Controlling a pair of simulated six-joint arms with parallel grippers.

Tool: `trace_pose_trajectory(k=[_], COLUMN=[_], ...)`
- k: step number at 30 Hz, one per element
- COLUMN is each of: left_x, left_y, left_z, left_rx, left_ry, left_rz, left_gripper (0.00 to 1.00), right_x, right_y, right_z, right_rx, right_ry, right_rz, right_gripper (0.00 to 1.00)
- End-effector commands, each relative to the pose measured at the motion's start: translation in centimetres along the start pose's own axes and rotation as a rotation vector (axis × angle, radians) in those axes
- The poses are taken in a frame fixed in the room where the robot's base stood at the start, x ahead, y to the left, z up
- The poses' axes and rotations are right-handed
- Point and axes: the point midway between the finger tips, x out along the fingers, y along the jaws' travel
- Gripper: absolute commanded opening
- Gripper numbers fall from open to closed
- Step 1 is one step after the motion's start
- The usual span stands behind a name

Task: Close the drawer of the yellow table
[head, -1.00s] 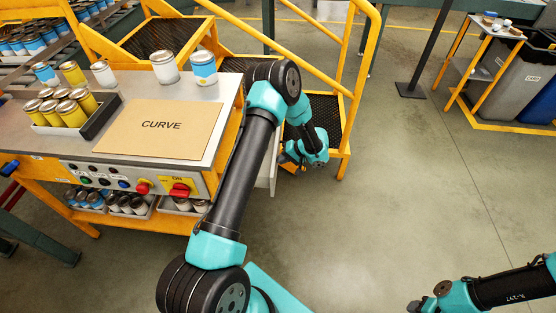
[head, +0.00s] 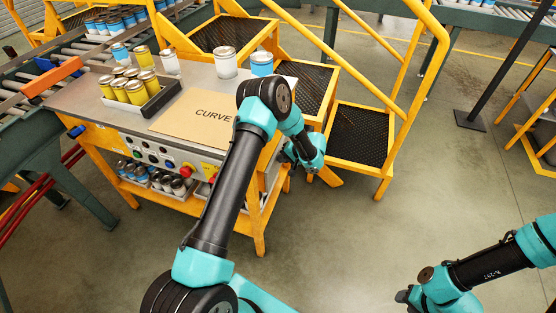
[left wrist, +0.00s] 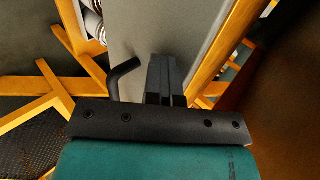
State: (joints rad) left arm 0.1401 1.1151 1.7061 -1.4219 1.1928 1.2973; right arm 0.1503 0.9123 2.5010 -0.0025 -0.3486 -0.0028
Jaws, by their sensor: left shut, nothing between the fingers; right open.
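The yellow table (head: 262,215) has a grey top and a control panel on its front. Its drawer shows in the left wrist view as a flat grey panel (left wrist: 150,25) with a bent black handle (left wrist: 122,75). In the head view my left arm hides most of the drawer at the table's right side. My left gripper (head: 288,153) is shut and empty there; in the left wrist view its fingers (left wrist: 161,68) are in front of the grey panel, right of the handle. I cannot tell whether they touch it. My right gripper (head: 403,296) is open, low at the right, far from the table.
Yellow steps (head: 360,135) with rails stand close behind the drawer side. The floor (head: 340,235) is clear between my arms.

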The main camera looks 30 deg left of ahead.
Motion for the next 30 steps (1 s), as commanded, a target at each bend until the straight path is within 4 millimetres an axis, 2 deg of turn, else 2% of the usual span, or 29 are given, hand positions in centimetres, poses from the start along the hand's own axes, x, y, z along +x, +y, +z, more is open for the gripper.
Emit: trace_pose_trajectory(k=[10, 17, 25, 30], left_x=[0.6, 0.0, -3.0, -6.4], left_y=[-0.5, 0.0, 2.7, 2.6], left_z=[-0.2, -0.2, -0.1, -0.1], left_rx=[-0.007, -0.006, 0.0, -0.002], left_ry=[-0.004, -0.002, 0.002, 0.003], left_rz=[-0.003, -0.004, -0.002, -0.001], left_gripper=[0.0, 0.0, 0.0, 0.0], right_x=[0.0, 0.0, 0.0, 0.0], right_y=[0.0, 0.0, 0.0, 0.0], right_z=[0.0, 0.0, 0.0, 0.0], right_rx=[0.0, 0.0, 0.0, 0.0], right_ry=[0.0, 0.0, 0.0, 0.0], right_rz=[0.0, 0.0, 0.0, 0.0], right_gripper=[0.43, 0.43, 0.43, 0.43])
